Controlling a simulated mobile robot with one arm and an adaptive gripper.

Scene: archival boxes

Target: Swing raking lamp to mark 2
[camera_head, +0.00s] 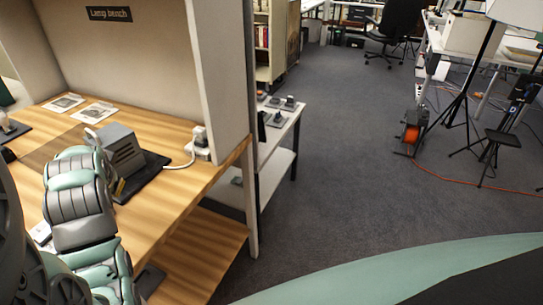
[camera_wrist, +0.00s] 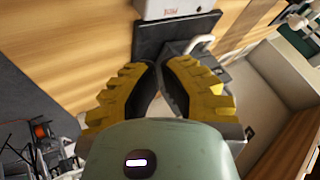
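A grey box-shaped lamp housing (camera_head: 122,150) with a slotted side stands on a black base (camera_head: 143,180) on the wooden lamp bench. I take it for the raking lamp. In the wrist view a white, labelled housing (camera_wrist: 178,8), a black plate (camera_wrist: 150,38) and a grey bracket (camera_wrist: 200,42) lie beyond my fingers. My gripper (camera_wrist: 158,66) has its yellow fingers drawn together at the tips, with nothing seen between them. No mark 2 is legible.
A white cable (camera_head: 178,164) runs from the lamp to a socket (camera_head: 200,140) by the bench's right panel (camera_head: 220,70). Paper sheets (camera_head: 93,112) lie at the back. A low side table (camera_head: 278,125) stands right of the panel.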

